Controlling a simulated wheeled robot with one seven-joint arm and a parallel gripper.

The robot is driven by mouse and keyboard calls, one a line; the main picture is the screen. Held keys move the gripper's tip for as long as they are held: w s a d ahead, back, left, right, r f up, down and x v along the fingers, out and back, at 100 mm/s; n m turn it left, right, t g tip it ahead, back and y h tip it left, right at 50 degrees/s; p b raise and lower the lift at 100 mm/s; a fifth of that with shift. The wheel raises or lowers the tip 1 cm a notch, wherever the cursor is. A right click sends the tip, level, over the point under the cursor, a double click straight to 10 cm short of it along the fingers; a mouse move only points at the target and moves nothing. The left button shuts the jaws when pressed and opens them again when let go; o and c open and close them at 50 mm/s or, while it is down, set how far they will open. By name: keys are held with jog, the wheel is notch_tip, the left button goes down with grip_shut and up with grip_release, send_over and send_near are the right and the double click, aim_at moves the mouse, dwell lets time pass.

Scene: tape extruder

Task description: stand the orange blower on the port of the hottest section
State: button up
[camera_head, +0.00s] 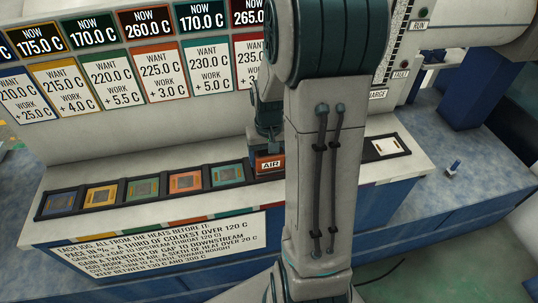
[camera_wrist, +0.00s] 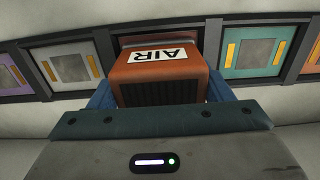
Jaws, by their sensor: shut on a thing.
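The orange blower (camera_head: 270,164), marked AIR, is upright in my gripper (camera_head: 268,146), which is shut on it. In the wrist view, the blower (camera_wrist: 160,78) sits between my two blue fingers. It is over the port just right of the teal port (camera_head: 226,173) and hides most of that port. I cannot tell whether its base touches the port. The sign board (camera_head: 135,65) reads NOW 175.0, 170.0, 260.0, 170.0 and 265.0 C in the columns that show. The 265.0 column has a red WANT card. My arm hides further columns, and the first NOW value is cut off.
Blue (camera_head: 60,203), yellow (camera_head: 100,196), green (camera_head: 142,189) and orange (camera_head: 185,182) ports lie left of the teal one. A white port (camera_head: 387,146) is at the right. The wrist view shows grey (camera_wrist: 70,68) and purple (camera_wrist: 12,78) ports beyond the blower.

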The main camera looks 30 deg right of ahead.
jog(key=o, duration=1.4)
jog(key=shift+o, duration=0.2)
jog(key=shift+r, duration=0.1)
notch_tip(320, 180, up, 12)
jog(key=shift+f+p, duration=0.1)
jog(key=shift+p, duration=0.2)
jog(key=s+a+r+n+t, duration=0.2)
jog(key=s+a+n+t, duration=0.1)
jog(key=s+a, duration=0.9)
jog(key=shift+s, duration=0.25)
jog(key=shift+r, duration=0.1)
